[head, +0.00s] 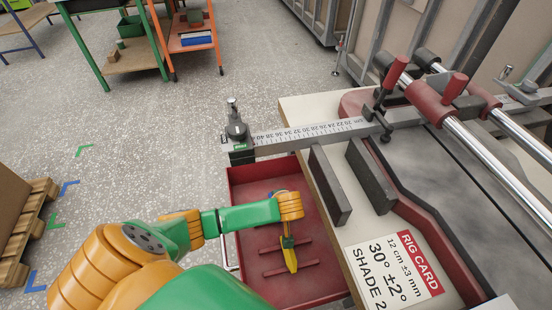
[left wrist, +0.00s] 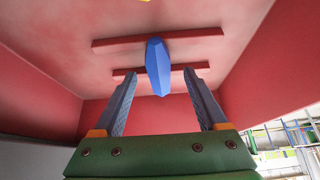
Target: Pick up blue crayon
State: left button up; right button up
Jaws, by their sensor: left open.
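The blue crayon (left wrist: 158,66) shows in the left wrist view, lying across two red ridges in a red drawer (head: 250,185). My left gripper (head: 287,228) reaches down into this drawer. In the left wrist view its two dark fingers (left wrist: 164,76) are open, one to each side of the crayon's near end, with a gap on both sides. In the head view the hand hides most of the crayon. My right gripper is not in view.
To the right is a bench with grey blocks (head: 330,185), a ruler (head: 310,132), a rig card (head: 395,270) and metal rails (head: 500,175). A pallet (head: 30,230) stands at the left. The floor between is clear.

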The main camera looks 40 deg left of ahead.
pick_arm(q)
jog(key=shift+f, duration=0.2)
dwell(0.4)
grip_shut()
